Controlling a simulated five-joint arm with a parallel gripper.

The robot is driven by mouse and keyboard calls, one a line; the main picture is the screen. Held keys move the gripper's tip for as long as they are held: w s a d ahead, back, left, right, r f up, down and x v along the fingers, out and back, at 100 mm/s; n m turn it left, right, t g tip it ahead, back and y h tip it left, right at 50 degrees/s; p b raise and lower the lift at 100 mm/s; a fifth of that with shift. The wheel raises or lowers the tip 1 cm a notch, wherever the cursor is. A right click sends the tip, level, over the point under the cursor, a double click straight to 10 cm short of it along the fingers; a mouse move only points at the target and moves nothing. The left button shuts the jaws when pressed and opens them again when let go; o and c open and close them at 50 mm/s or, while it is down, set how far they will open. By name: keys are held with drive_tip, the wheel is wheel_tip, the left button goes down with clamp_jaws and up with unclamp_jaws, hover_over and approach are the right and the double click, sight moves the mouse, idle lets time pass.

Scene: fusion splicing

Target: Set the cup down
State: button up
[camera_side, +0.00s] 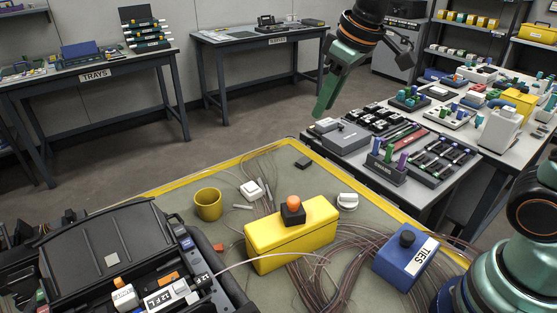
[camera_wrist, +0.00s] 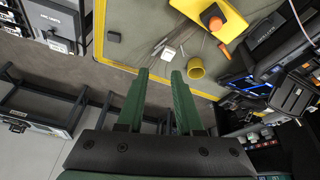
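A yellow cup (camera_side: 208,204) stands upright on the green mat (camera_side: 180,196), near its left rear edge. It also shows in the wrist view (camera_wrist: 196,70), just beyond and to the right of the fingertips. My gripper (camera_side: 322,112) hangs in the air well above and away from the cup, toward the right rear. In the wrist view my gripper's two green fingers (camera_wrist: 160,75) are apart with nothing between them.
A yellow box (camera_side: 262,243) with an orange-topped knob, a blue TIES box (camera_side: 405,258) and loose cables lie right of the cup. A splicer case (camera_side: 105,250) is at front left. A crowded bench (camera_side: 440,185) stands at right.

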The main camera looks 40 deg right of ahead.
drive_tip(key=s+d+f+m, duration=0.1)
drive_tip(key=s+d, duration=0.1)
drive_tip(key=s, duration=0.3)
drive_tip(key=s+d+f+m+t, duration=0.1)
drive_tip(key=s+d+f+m, duration=0.1)
drive_tip(key=s, duration=0.3)
drive_tip(key=shift+d+f+m+h, duration=0.3)
drive_tip(key=shift+d, duration=0.55)
